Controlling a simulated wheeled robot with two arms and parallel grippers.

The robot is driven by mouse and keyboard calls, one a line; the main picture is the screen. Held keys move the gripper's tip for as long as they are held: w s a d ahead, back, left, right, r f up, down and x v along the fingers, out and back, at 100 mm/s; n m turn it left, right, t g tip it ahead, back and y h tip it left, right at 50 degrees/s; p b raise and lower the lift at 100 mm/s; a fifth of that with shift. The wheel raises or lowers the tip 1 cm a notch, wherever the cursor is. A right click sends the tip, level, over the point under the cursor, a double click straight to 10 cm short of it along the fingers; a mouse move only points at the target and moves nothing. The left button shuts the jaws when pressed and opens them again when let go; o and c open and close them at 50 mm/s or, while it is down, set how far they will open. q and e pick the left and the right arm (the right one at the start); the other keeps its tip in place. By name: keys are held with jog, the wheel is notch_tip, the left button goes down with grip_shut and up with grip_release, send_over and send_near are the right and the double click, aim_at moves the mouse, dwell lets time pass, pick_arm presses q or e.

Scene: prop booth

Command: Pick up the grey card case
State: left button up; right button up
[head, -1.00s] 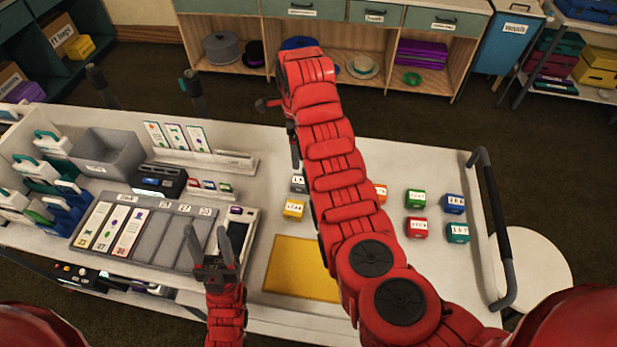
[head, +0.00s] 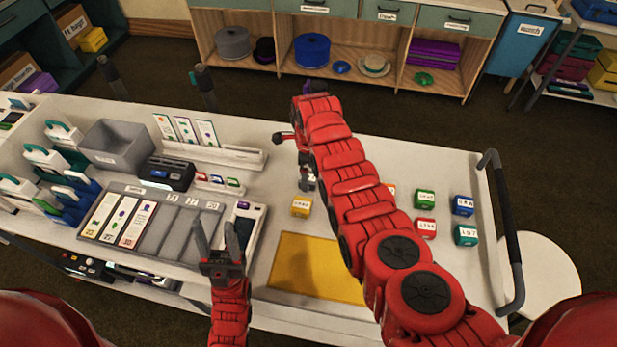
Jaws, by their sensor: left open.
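The grey card case (head: 306,185) is small and sits on the white cart top just behind the yellow case. My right gripper (head: 304,168) is over it from above and hides most of it. The red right arm crosses the middle of the head view, and I cannot tell whether its fingers are open or shut, or touch the case. My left gripper (head: 217,228) is open and empty, its two fingers apart, over the right part of the grey compartment tray (head: 176,187).
A yellow case (head: 301,206) is close in front of the grey one. Green (head: 424,199), blue (head: 463,205), red (head: 425,228) and teal (head: 466,235) cases stand right of my arm. A yellow mat (head: 300,270) lies bare in front. A grey bin (head: 113,150) stands left.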

jog(key=shift+f+b, duration=0.5)
jog(key=shift+f, duration=0.75)
jog(key=c, duration=1.4)
jog(key=shift+r, duration=0.1)
jog(key=shift+c, duration=0.2)
